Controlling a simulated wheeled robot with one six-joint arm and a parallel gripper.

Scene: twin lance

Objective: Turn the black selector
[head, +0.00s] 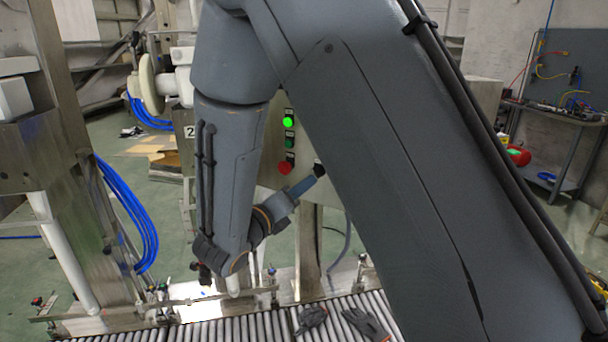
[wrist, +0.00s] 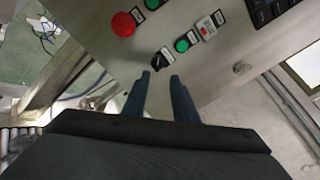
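The black selector (wrist: 158,61) sits on a grey metal control panel (wrist: 225,65), beside a small dark label. My gripper (wrist: 160,76) is in the wrist view with its two dark blue fingers apart and nothing between them. The selector lies just beyond the fingertips, roughly in line with the gap. Whether the fingers touch it I cannot tell. In the head view my gripper (head: 310,182) reaches the panel's lower part, where a small black knob (head: 319,169) shows at its tip, partly beside my arm.
A red mushroom button (wrist: 123,24) and green buttons (wrist: 181,45) are close to the selector on the panel. In the head view a green light (head: 288,122) is lit. A roller conveyor (head: 240,330) with dark gloves (head: 368,322) lies below. My arm hides much of the panel.

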